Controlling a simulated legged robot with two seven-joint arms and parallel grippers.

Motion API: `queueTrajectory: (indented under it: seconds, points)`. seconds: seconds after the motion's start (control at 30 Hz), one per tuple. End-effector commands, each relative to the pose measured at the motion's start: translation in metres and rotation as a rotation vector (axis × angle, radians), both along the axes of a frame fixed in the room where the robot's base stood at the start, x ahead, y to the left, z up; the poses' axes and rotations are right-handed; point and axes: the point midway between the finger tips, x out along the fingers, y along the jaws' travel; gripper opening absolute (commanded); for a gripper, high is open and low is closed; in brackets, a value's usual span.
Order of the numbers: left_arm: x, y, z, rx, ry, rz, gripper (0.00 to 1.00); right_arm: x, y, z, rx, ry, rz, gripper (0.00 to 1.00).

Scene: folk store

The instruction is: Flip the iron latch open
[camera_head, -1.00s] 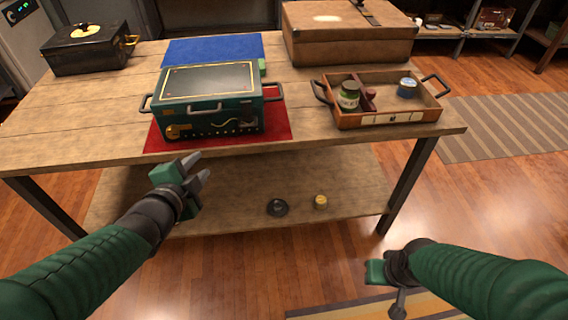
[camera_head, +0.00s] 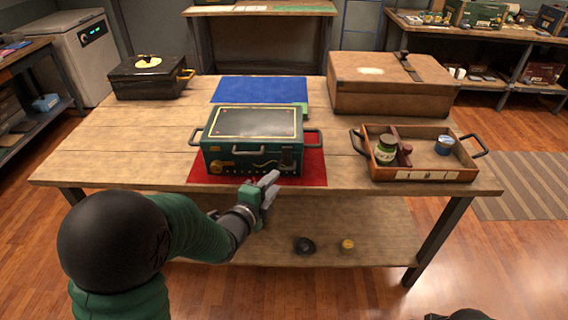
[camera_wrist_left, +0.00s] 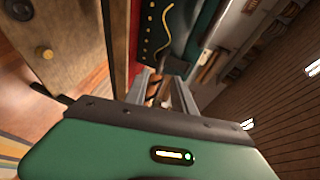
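A dark green box (camera_head: 252,143) with a gold-lined lid and side handles sits on a red mat (camera_head: 313,170) on the wooden table. A dark iron latch (camera_head: 285,164) shows small on the right part of its front, and a brass piece (camera_head: 220,164) is on the left. My left gripper (camera_head: 271,186) is just in front of the box's lower front, near the latch. Its fingers (camera_wrist_left: 170,92) are apart and empty in the left wrist view, pointing at the green front. Whether they touch the latch I cannot tell. My right gripper is out of view.
A wooden tray (camera_head: 425,174) with a green jar (camera_head: 386,149) and a blue tin (camera_head: 444,144) stands right of the box. A brown case (camera_head: 390,86), a blue mat (camera_head: 260,90) and a black box (camera_head: 150,77) are farther back. The table left of the green box is clear.

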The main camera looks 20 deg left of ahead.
Motion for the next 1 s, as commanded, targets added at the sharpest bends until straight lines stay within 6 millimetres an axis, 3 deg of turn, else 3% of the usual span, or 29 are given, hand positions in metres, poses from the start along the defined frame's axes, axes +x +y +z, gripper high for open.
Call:
queueTrajectory:
  seconds: [0.1,0.33,0.67,0.9,1.0]
  points:
    - [0.031,-0.005,-0.01,-0.001,-0.001,-0.003,0.31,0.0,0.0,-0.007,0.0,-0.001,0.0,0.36]
    - [0.067,-0.009,-0.016,-0.001,-0.001,-0.002,0.31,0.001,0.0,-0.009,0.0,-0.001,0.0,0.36]
    - [0.072,-0.01,-0.016,-0.001,-0.001,-0.001,0.31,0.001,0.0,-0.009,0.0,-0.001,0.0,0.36]
    - [0.072,-0.009,-0.017,-0.001,0.0,-0.001,0.0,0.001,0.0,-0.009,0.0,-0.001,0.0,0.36]
    - [0.072,-0.009,-0.017,-0.001,0.0,-0.001,0.0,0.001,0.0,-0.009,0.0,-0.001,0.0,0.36]
